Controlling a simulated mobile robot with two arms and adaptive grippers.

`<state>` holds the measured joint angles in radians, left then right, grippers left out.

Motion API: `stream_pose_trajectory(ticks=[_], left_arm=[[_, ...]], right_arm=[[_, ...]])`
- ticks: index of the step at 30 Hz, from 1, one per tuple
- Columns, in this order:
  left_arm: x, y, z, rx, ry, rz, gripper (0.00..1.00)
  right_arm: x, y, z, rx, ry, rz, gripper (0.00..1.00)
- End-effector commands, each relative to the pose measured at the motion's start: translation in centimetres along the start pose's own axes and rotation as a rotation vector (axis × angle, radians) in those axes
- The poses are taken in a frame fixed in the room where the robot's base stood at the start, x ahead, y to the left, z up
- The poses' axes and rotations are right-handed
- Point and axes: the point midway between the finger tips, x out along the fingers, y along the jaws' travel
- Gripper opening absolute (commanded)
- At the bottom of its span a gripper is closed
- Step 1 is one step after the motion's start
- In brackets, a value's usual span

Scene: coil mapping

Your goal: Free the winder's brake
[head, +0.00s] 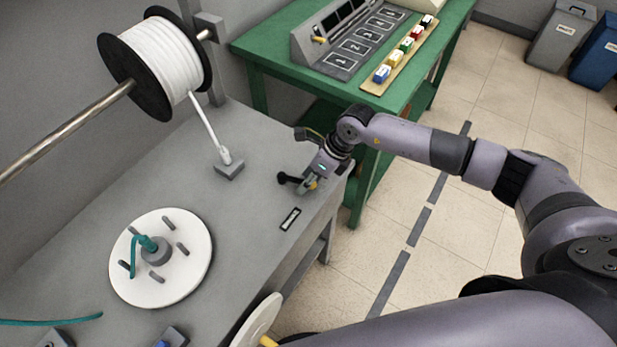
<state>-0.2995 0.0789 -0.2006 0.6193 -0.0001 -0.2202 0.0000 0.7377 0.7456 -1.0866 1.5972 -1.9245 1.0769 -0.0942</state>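The winder's white disc (193,277) lies on the grey bench, with several grey pegs and a teal cord (133,260) at its hub. A small black knob-ended lever (284,177) stands near the bench's right edge, behind a black-and-white label plate (290,219); it may be the brake. My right gripper (303,176) is low over the bench right beside this lever. Its fingers overlap the lever in the view, so I cannot tell whether they touch or grip it. My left gripper is out of view.
A spool of white cable (165,55) hangs on a metal rod, its cable running to a grey block (229,170). A white wheel (256,326) shows at the bench's front edge. A green table (262,57) with a console (350,40) stands behind.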

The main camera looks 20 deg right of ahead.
Motion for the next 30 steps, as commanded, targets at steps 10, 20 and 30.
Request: stream_pose_trajectory(ticks=[10,20,30], left_arm=[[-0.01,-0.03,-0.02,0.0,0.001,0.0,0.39],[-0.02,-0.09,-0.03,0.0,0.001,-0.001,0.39],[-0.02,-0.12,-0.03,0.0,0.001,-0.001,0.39]], right_arm=[[0.14,0.01,0.03,0.0,-0.001,0.0,0.33],[0.11,0.01,0.03,0.0,-0.001,0.0,0.11],[0.1,0.04,0.05,0.0,-0.001,0.001,0.0]])
